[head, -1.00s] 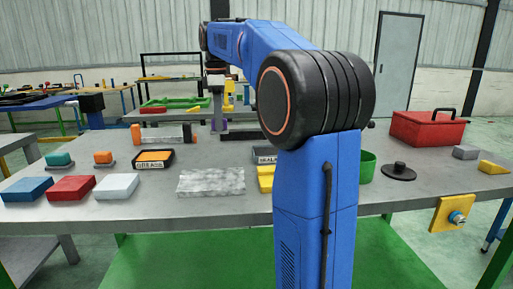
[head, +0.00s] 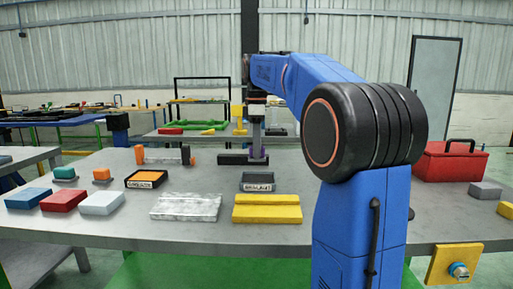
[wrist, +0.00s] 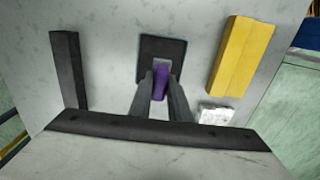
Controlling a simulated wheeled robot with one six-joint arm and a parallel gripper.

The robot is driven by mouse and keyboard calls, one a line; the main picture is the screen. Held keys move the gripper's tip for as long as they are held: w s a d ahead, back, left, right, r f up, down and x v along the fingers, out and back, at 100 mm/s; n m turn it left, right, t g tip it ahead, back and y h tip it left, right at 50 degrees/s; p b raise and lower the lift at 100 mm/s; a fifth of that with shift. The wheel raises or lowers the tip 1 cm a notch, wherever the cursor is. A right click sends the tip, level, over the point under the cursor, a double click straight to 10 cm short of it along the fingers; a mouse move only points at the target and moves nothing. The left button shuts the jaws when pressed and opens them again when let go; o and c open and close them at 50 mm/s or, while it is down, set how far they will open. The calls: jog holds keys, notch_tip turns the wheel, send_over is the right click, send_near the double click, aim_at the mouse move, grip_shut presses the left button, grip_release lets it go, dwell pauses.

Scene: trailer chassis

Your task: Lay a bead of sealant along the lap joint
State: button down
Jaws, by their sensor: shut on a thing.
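My gripper (wrist: 160,88) is shut on a purple piece (wrist: 160,80) in the wrist view. A yellow stepped piece (head: 267,209) and a white marbled stepped plate (head: 186,207) lie in front on the table; I cannot tell which is the lap joint.
On the grey table (head: 130,232) lie blue (head: 28,199), red (head: 62,200) and pale (head: 101,203) blocks and an orange-filled tray (head: 146,180). A dark bar (head: 236,159) lies behind the sealant tray.

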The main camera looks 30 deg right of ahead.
jog(key=shift+d+f, duration=0.15)
notch_tip(320, 180, down, 2)
jog(key=shift+s, duration=0.1)
jog(key=shift+f, duration=1.85)
jog(key=shift+f, duration=0.55)
dwell(0.9)
jog(key=shift+r, duration=0.1)
jog(key=shift+r, duration=3.45)
